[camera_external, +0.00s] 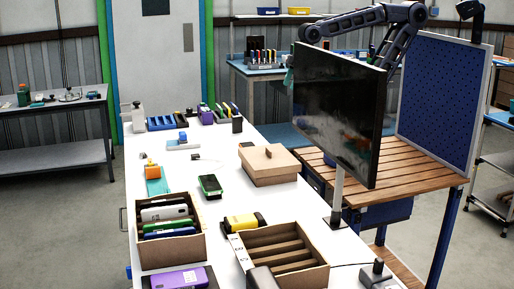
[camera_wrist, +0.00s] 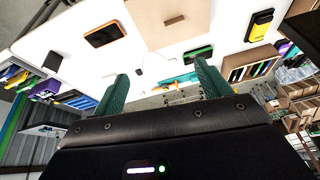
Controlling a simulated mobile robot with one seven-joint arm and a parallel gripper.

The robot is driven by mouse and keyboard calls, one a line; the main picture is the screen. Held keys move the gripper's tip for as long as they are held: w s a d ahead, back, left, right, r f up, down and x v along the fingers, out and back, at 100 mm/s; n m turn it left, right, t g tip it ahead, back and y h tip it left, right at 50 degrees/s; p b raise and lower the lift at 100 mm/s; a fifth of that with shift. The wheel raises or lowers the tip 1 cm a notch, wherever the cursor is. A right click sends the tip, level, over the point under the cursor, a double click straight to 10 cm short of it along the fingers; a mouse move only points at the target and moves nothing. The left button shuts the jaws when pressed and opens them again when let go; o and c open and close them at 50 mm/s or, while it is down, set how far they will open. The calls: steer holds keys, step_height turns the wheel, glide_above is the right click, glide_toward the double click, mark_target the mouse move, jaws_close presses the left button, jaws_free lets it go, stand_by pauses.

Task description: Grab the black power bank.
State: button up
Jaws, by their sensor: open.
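A flat black device (camera_wrist: 105,34) with a thin orange-brown edge lies on the white table in the wrist view, left of the lidded box. It looks like the black power bank, though I cannot be sure. It seems to be the small dark item (camera_external: 246,144) behind that box in the external view. My gripper (camera_wrist: 160,70) has two teal fingers spread apart with nothing held between them. It is above the table and apart from the black device. In the external view the monitor hides most of my gripper.
A lidded cardboard box (camera_external: 270,168) stands mid-table. A green-rimmed black device (camera_external: 210,185) and yellow device (camera_external: 242,221) lie nearby. An open carton (camera_external: 168,246) holds several devices; a slatted carton (camera_external: 284,247) stands beside it. A large monitor (camera_external: 338,110) stands at the table's right edge.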

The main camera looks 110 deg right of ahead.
steer(key=w+d+f+m, duration=0.3)
steer(key=w+d+m, duration=0.1)
steer(key=w+d, duration=0.3)
steer(key=m+g+h, duration=0.4)
steer(key=m+h, duration=0.1)
steer(key=m, duration=0.6)
glide_above(237, 123)
steer(key=s, duration=0.1)
steer(key=shift+f, duration=11.3)
steer(key=shift+a+x, duration=0.2)
steer(key=shift+x, duration=1.45)
steer(key=shift+a+x, duration=0.15)
steer(key=shift+x, duration=1.55)
steer(key=shift+w+f, duration=0.15)
steer(key=shift+c, duration=0.5)
steer(key=c, duration=1.1)
